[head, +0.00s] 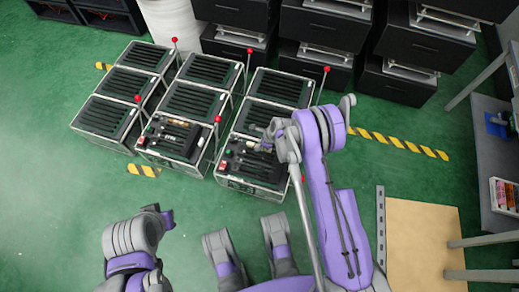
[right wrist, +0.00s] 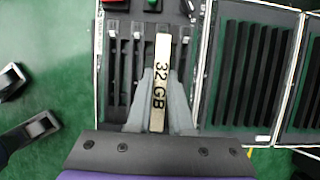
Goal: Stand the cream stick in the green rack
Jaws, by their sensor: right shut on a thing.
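A long cream stick (right wrist: 160,60) marked "32 GB" is between the two grey fingers of my right gripper (right wrist: 161,105) in the right wrist view. My right gripper also shows in the head view (head: 268,141), above the front right box. That box (head: 240,185) has dark slots; in the right wrist view its slotted top (right wrist: 118,75) lies beneath the stick. A green button (right wrist: 152,5) and a red one sit at its far end. I cannot make out a plainly green rack; whether the stick touches any slot is unclear.
Several more slotted boxes (head: 103,117) stand in rows, with red-knobbed levers (head: 249,51) rising beside them. Black cabinets (head: 400,75) line the back. A tan board (head: 415,235) is at right. Green floor is clear at left.

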